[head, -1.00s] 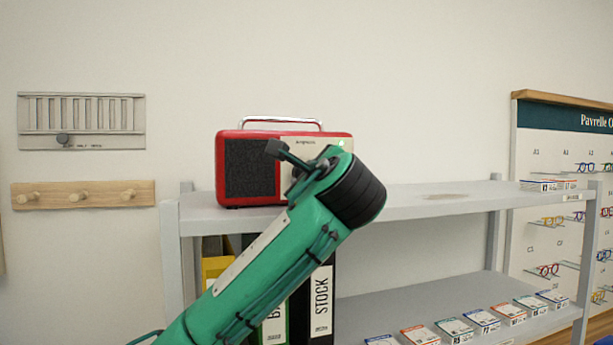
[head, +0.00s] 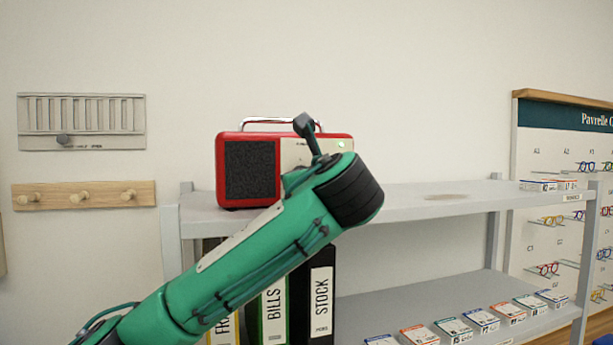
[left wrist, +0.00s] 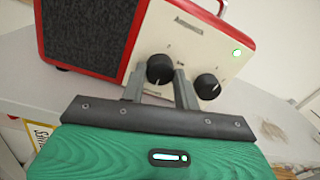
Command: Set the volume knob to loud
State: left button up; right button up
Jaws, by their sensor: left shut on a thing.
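A red radio (head: 247,170) with a dark speaker grille, a cream panel and a metal handle stands on the upper shelf. The left wrist view shows its panel (left wrist: 200,45), a lit green light and two black knobs. My left gripper (left wrist: 160,77) is shut on the left knob (left wrist: 160,68), one finger on each side. The other knob (left wrist: 207,86) is just right of the right finger, with a white pointer line. The knob labels are too small to read. In the head view my left arm hides both knobs and the fingers. My right gripper is not in view.
The grey shelf (head: 410,200) is clear to the radio's right, apart from a brownish patch and small cards at the far end. Binders (head: 320,290) and several boxed cards are on the lower shelf. A glasses display (head: 560,150) stands at the right; wooden pegs hang at the left.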

pick_arm(q)
jog(key=shift+f, duration=0.2)
jog(key=o, duration=1)
jog(key=shift+r, duration=0.1)
jog(key=shift+b+v, duration=6.7)
jog(key=shift+v, duration=0.2)
